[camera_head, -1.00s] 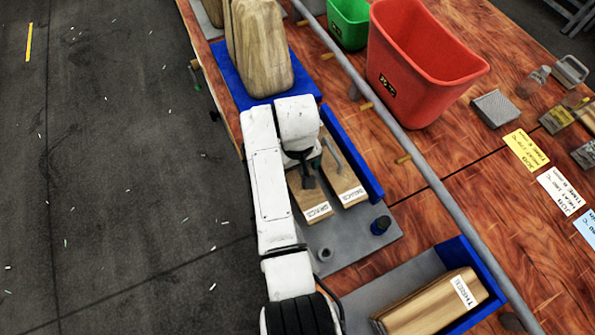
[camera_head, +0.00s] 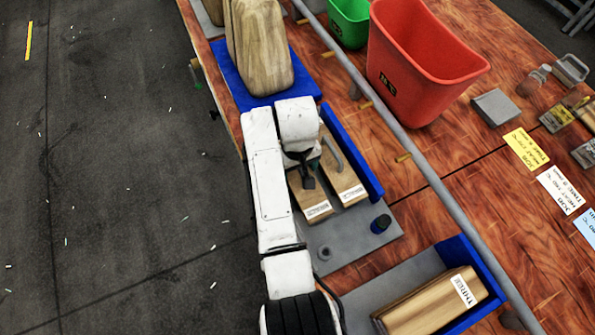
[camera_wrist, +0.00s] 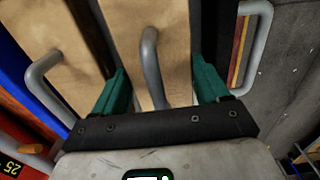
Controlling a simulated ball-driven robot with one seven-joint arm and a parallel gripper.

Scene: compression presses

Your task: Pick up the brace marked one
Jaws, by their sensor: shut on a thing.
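Two wooden braces with white labels lie side by side on a grey plate in the head view, a left one (camera_head: 313,204) and a right one (camera_head: 346,185). Their labels are too small to read surely. My gripper (camera_head: 308,178) is down at the left brace, partly hidden by my wrist. In the wrist view my gripper (camera_wrist: 161,92) has a green finger on each side of this brace (camera_wrist: 143,15), with its grey bar handle (camera_wrist: 151,65) between them. It is shut on the brace. The other brace (camera_wrist: 62,50), with its own handle, lies beside it, at the left.
A blue wall (camera_head: 352,152) stands right of the braces. A third labelled wooden block (camera_head: 425,308) lies on another plate at lower right. A red bin (camera_head: 420,65) stands behind the grey rail (camera_head: 420,165).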

